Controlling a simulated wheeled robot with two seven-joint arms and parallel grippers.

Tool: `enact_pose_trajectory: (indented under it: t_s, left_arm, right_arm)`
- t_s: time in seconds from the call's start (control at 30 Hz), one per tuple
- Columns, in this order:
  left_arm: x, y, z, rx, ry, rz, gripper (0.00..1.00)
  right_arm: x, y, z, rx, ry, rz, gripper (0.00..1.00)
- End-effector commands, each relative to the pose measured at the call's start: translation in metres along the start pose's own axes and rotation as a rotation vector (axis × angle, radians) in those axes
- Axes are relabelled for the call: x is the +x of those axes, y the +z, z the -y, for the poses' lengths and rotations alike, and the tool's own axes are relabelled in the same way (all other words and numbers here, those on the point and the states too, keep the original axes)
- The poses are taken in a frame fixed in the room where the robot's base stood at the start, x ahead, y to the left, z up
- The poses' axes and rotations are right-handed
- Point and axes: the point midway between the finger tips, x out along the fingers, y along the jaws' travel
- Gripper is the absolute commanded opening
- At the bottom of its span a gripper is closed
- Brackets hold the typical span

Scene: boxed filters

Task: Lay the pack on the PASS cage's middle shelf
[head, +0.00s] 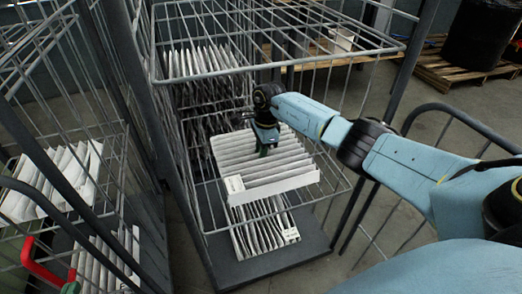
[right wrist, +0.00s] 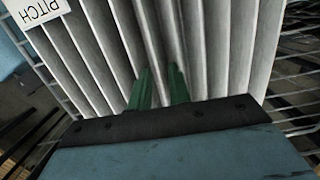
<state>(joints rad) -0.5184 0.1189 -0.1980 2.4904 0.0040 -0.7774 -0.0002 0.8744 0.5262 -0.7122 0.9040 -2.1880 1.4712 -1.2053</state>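The pack (head: 262,165), a white pleated filter with a label on its front left corner, is at the middle shelf (head: 335,192) of the centre wire cage. It lies roughly flat, and I cannot tell if its underside rests on the wires. My right gripper (head: 266,150) comes in from the right, over the pack. In the right wrist view its two green fingers (right wrist: 160,90) stand close together with a pleat of the pack (right wrist: 95,60) between them, and a label reading PITCH shows. The fingertips are hidden among the pleats.
Other pleated packs stand behind on the left (head: 200,62) and lie below (head: 268,232). The cage's upper wire shelf (head: 300,62) is close above my right arm. Pallets stand at back right.

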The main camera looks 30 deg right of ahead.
Motion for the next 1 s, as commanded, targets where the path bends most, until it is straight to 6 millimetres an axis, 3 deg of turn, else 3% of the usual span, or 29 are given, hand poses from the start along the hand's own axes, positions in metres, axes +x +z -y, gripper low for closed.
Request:
enact_pose_trajectory:
  t_s: [0.6,0.9,1.0]
  left_arm:
    - [-0.011,-0.028,0.0,0.0,0.0,0.0,0.0]
    - [-0.012,-0.029,0.0,0.0,0.0,0.0,0.0]
    - [-0.012,-0.029,0.0,0.0,0.0,0.0,0.0]
  right_arm:
    - [-0.039,0.005,0.0,0.0,-0.001,0.0,0.19]
    - [-0.041,0.005,0.0,0.0,0.0,-0.001,0.19]
    - [-0.041,0.005,0.0,0.0,0.0,0.0,0.3]
